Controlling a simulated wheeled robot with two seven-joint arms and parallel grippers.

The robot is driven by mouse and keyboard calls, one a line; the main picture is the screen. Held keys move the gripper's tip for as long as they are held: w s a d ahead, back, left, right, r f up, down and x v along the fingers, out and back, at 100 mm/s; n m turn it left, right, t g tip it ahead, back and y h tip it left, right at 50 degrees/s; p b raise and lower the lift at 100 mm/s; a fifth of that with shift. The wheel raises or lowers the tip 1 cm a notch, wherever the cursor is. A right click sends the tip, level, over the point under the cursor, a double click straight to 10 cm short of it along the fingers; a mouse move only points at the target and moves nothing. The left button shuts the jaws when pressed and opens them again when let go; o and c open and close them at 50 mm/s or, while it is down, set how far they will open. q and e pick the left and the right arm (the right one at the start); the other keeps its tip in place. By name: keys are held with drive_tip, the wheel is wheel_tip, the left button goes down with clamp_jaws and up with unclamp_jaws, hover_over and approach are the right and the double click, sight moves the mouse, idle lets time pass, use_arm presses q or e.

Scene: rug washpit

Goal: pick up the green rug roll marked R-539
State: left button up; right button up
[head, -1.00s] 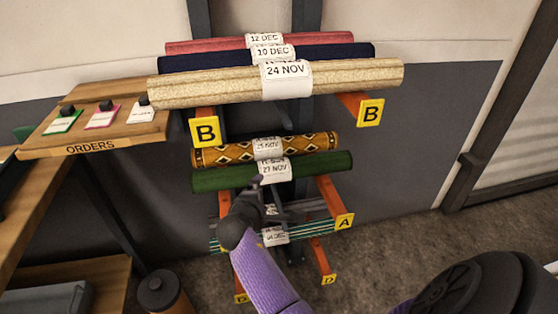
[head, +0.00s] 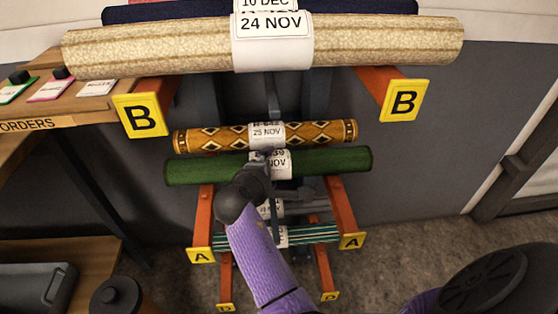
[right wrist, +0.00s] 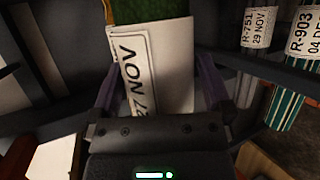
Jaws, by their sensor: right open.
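The green rug roll (head: 335,161) lies across the orange arms of the lower rack tier marked A, with a white tag (head: 281,165) around its middle. The tag's date ends in NOV; its code is largely hidden by my right gripper (head: 262,158), which is at the roll's middle. In the right wrist view the open fingers of the right gripper (right wrist: 160,90) stand on either side of the white tag (right wrist: 165,60), which reads NOV, with a strip of the green roll (right wrist: 150,10) above. Whether the fingers touch the roll cannot be told. My left gripper is out of view.
A patterned orange roll (head: 215,139) lies just behind the green one. A thick beige roll (head: 150,50) on the B arms (head: 142,115) overhangs above. Rolls with tags R-751 (right wrist: 258,26) and R-903 (right wrist: 305,32) sit lower. An orders shelf (head: 60,105) stands left.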

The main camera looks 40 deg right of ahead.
drive_tip(key=shift+s+a+r, duration=0.1)
drive_tip(key=shift+a+r, duration=0.15)
drive_tip(key=shift+c, duration=1)
clamp_jaws()
